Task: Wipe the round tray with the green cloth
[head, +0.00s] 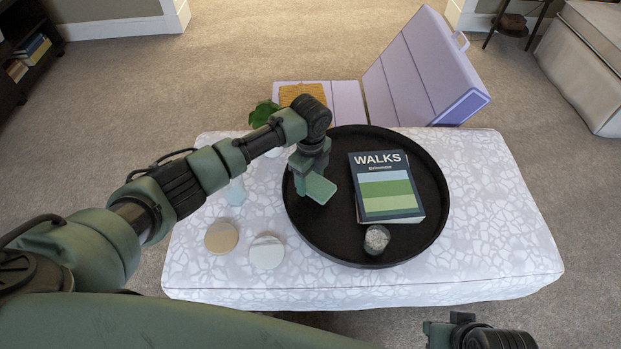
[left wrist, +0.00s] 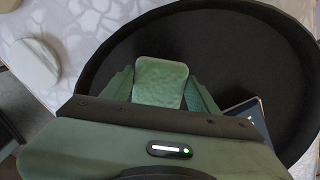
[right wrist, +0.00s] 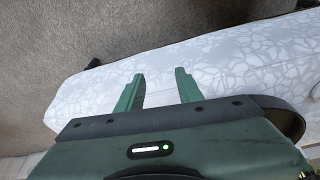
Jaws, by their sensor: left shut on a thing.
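The round tray (head: 335,228) is black with a raised rim and lies on a patterned ottoman. It also fills much of the left wrist view (left wrist: 240,60). The green cloth (head: 317,188) is a small folded pad. My left gripper (head: 313,174) is shut on it over the left part of the tray. The cloth shows between the fingers in the left wrist view (left wrist: 160,80). I cannot tell whether it touches the tray's surface. My right gripper (right wrist: 159,78) is open and empty, beside the ottoman's near edge; part of it shows at the bottom of the head view.
A book titled WALKS (head: 385,190) and a small grey-topped cup (head: 376,239) stand on the tray. Two round coasters (head: 221,236) (head: 266,251) and a pale blue object (head: 236,192) lie left of it. A lilac folding case (head: 425,70) and a plant (head: 264,113) are behind.

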